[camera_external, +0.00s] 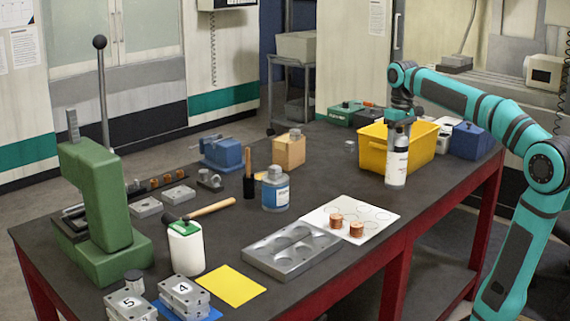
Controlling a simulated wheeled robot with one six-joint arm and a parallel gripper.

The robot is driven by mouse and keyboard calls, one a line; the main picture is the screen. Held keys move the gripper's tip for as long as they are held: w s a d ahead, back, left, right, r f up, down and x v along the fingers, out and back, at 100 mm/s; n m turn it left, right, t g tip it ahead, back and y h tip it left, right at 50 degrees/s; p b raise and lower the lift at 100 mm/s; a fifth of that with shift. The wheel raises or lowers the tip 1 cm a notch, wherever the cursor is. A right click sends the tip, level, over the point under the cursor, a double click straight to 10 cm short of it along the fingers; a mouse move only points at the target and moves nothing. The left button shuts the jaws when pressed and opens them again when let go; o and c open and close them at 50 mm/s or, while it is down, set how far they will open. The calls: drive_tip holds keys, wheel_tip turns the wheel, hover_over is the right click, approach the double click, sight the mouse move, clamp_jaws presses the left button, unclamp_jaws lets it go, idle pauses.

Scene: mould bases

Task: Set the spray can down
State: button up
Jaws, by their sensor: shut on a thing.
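The spray can (397,160) is white with a dark top and some dark print. It is upright, in front of the yellow bin (427,153) at the right part of the bench. My gripper (401,121) comes down from above and is shut on the can's top. The fingers are small and partly merge with the dark top. I cannot tell whether the can's base touches the bench or hangs just above it.
Left of the can lies a white sheet (381,217) with printed circles and two copper coils. A grey mould plate (291,250), blue-labelled bottle (275,188) and green press (94,205) stand further left. Bare dark bench (340,180) lies between bottle and can.

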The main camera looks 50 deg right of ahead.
sight(398, 156)
drive_tip(key=shift+f, duration=2.8)
drive_tip(key=o, duration=1.6)
wheel_tip(398, 156, up, 12)
drive_tip(key=shift+r, duration=0.15)
drive_tip(key=shift+a, duration=0.1)
drive_tip(key=s+a+f+t, duration=0.2)
drive_tip(key=s+a+t, duration=0.1)
drive_tip(key=a+t, duration=0.1)
drive_tip(key=s+a+f+n+t, duration=0.1)
drive_tip(key=s+a+f+t, duration=0.1)
drive_tip(key=s+a+t, duration=0.2)
drive_tip(key=s+a+f+t, duration=0.2)
drive_tip(key=a+t, duration=0.3)
drive_tip(key=t, duration=0.4)
drive_tip(key=shift+s+a+n, duration=0.2)
drive_tip(key=shift+s, duration=0.25)
drive_tip(key=shift+s+a+n, duration=0.2)
drive_tip(key=shift+s, duration=0.25)
